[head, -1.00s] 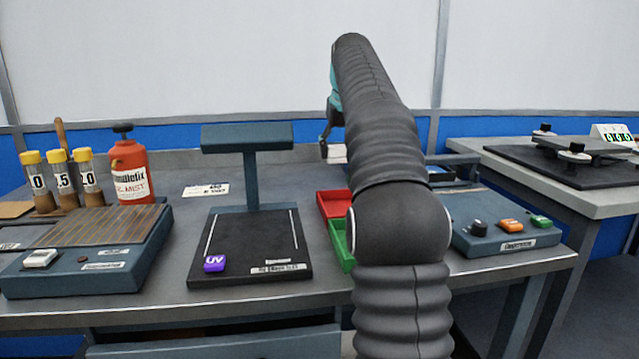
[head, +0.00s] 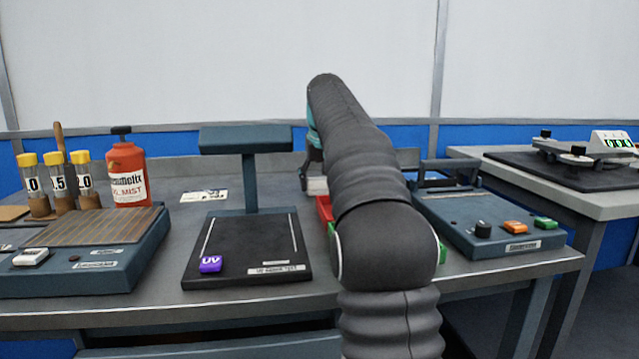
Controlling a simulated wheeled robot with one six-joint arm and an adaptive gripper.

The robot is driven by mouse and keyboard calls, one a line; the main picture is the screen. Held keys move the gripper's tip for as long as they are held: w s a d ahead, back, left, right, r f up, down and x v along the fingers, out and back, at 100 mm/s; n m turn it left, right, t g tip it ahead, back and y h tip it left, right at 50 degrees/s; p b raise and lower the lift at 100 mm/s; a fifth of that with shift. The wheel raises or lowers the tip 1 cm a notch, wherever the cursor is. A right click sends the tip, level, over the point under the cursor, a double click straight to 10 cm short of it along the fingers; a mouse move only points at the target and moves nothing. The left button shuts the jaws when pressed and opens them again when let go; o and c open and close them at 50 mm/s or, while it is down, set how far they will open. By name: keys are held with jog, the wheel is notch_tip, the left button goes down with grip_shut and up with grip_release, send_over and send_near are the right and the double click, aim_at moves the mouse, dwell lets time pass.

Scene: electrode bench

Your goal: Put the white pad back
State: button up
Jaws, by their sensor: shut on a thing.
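My gripper (head: 314,168) shows partly behind my dark arm, just right of the black UV stand. It is shut on a small white block, which I take for the white pad (head: 316,186). The pad hangs under the gripper, close above or behind the red tray (head: 324,208); I cannot tell whether it touches anything. My arm hides the fingertips in part, most of the red tray and nearly all of the green tray (head: 443,252).
The UV stand (head: 290,215), a red mist bottle (head: 128,172), yellow-capped vials (head: 58,184) and a ribbed-top device (head: 95,262) stand on the left. A blue-grey box with knobs (head: 480,215) stands right of my arm. A second table (head: 600,203) lies further right.

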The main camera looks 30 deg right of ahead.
jog(key=shift+f, duration=0.1)
jog(key=o, duration=1.3)
jog(key=shift+c, duration=0.2)
jog(key=p+v, duration=0.4)
jog(key=v, duration=0.8)
